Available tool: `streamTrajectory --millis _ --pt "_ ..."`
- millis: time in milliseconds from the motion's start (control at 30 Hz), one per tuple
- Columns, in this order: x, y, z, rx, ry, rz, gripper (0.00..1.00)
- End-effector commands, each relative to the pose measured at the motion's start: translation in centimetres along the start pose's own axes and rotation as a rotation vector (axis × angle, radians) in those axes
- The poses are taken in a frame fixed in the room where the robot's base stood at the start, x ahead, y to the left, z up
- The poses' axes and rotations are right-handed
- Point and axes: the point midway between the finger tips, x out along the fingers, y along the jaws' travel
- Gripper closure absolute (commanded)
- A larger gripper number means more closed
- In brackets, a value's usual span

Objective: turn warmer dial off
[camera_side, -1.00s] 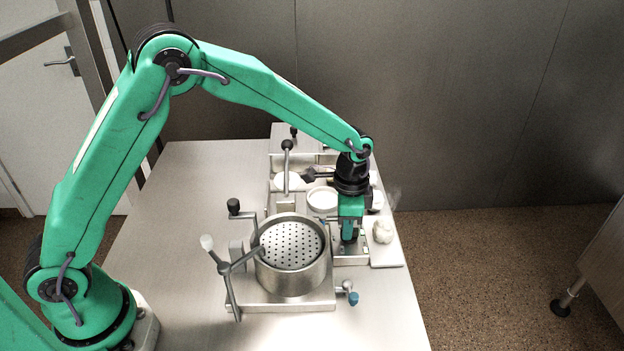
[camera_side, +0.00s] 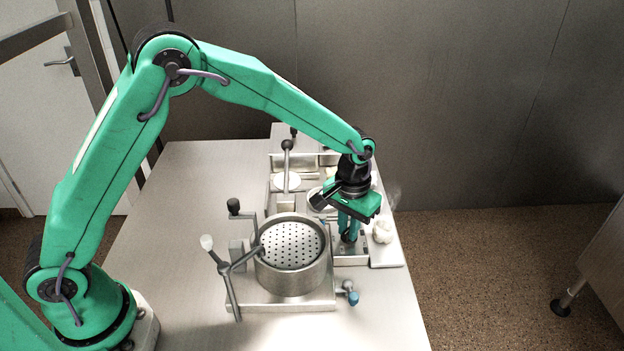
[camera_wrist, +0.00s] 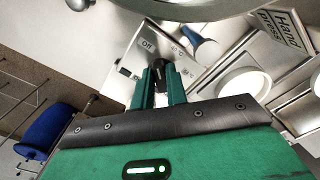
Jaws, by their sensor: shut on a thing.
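The warmer's dial (camera_wrist: 159,66) is a small black knob on a pale metal panel (camera_wrist: 127,64) in the wrist view. "Off" and temperature marks are printed around it. My gripper (camera_wrist: 160,72) is shut on the dial, with one green finger on each side. In the side view my gripper (camera_side: 348,236) points down onto the metal warmer block (camera_side: 350,258), right of the round pot. The dial is hidden there behind the fingers. The dial's pointer cannot be made out, so its setting is unclear.
A round metal pot (camera_side: 291,283) with a perforated basket (camera_side: 291,243) and a three-armed handle (camera_side: 226,268) stands close left. A white lump (camera_side: 383,231) lies close right. A blue-tipped valve (camera_side: 352,297) sticks out in front. The table's left side is clear.

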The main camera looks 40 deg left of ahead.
Motion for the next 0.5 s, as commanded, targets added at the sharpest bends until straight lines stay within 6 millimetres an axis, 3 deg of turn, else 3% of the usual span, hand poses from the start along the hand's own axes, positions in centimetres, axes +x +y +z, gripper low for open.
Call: streamTrajectory --millis 500 --pt "-0.11 0.13 0.01 -0.21 -0.001 -0.001 1.0"
